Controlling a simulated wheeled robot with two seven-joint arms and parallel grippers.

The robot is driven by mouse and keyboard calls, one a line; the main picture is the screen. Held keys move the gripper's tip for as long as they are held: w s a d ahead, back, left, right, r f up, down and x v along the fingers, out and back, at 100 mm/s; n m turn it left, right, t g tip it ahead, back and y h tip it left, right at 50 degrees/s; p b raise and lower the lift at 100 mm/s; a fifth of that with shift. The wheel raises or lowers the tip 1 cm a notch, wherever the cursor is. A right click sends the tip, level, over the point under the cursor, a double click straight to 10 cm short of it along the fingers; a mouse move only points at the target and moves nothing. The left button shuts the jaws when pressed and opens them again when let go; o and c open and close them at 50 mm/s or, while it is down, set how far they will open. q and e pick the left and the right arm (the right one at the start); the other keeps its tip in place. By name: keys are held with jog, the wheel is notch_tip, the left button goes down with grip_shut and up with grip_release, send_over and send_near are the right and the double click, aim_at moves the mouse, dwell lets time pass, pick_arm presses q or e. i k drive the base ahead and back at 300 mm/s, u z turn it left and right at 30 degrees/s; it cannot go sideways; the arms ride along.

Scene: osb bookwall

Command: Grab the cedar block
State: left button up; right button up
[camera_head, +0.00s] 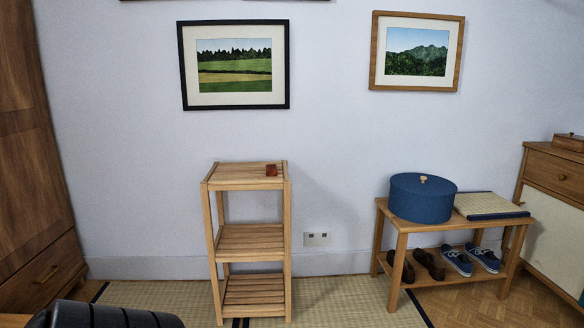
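A small reddish-brown block (271,170), which looks like the cedar block, sits on the slatted top of a light wooden shelf stand (246,240). It lies near the right side of the top, toward the middle of its depth. Nothing touches it except the slats below. Neither of my grippers shows in the head view. A dark ribbed shape at the bottom left edge is only partly in view, and I cannot tell what it is.
A low wooden bench (402,226) at the right holds a blue round box (422,197) and a woven mat (488,205), with shoes (456,261) below. A brown wardrobe (32,160) stands left, a cabinet (557,205) far right. Tatami floor (338,300) lies between stand and bench.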

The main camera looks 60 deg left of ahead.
aim_at(271, 169)
jog(key=u, duration=0.45)
jog(key=i, duration=1.4)
jog(key=u, duration=0.95)
